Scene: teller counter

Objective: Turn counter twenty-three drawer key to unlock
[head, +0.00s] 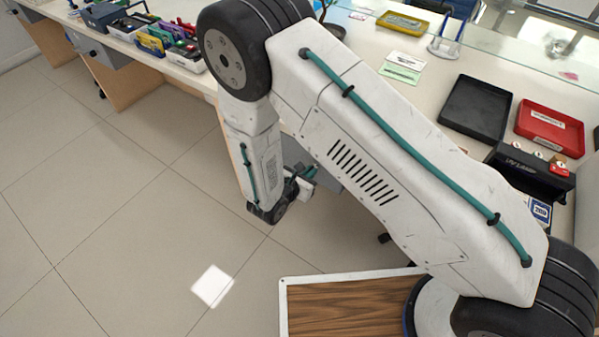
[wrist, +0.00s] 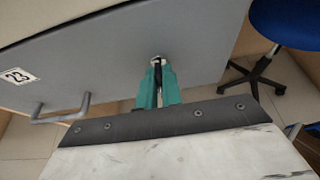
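The grey drawer front (wrist: 110,55) fills much of the wrist view, tilted, with a white "23" label (wrist: 18,76) and a bar handle (wrist: 62,112) at the left. A small silver lock (wrist: 157,59) sits in the drawer front. My gripper (wrist: 158,72) has its teal fingertips right at the lock, close together around a small dark piece that looks like the key. Most of the key is hidden between the fingers, and its turn angle cannot be told. In the head view my gripper (head: 302,176) is partly hidden by my arm, beside the grey drawer.
The counter above holds a black tray (head: 475,107), a red tray (head: 549,127) and a yellow tray (head: 402,21). A blue chair (wrist: 285,22) with a black wheeled base stands right in the wrist view. Open tiled floor (head: 110,200) lies left.

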